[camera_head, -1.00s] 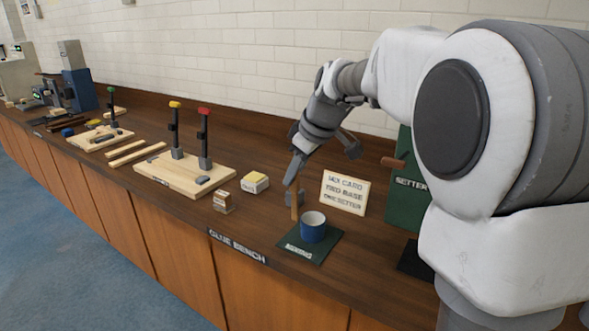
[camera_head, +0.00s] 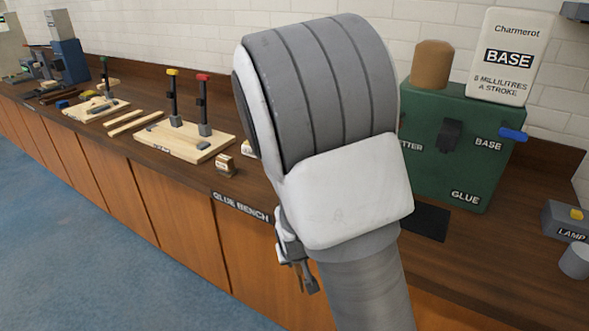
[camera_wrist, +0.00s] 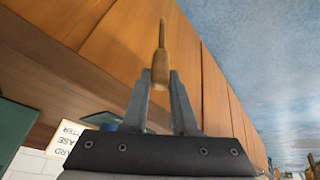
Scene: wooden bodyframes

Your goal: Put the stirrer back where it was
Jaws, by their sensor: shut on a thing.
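The stirrer (camera_wrist: 160,58), a brown wooden stick with a thicker end, is held between the fingers of my gripper (camera_wrist: 160,82) in the wrist view. The thick part sits at the fingers and the thin end points away from them, in front of the bench's wooden front. In the head view, part of my gripper (camera_head: 303,278) shows beside my arm, low before the bench front; the stirrer cannot be made out there. The blue cup and its green mat are hidden behind my arm in the head view. A bit of blue (camera_wrist: 108,127) behind my gripper in the wrist view may be the cup.
A green glue dispenser (camera_head: 455,165) with a base sign (camera_head: 508,60) stands at the right, a dark pad (camera_head: 428,222) before it. A grey lamp box (camera_head: 570,222) is at the far right. Wooden boards with clamps (camera_head: 185,140) stand left. The printed card (camera_wrist: 72,140) shows in the wrist view.

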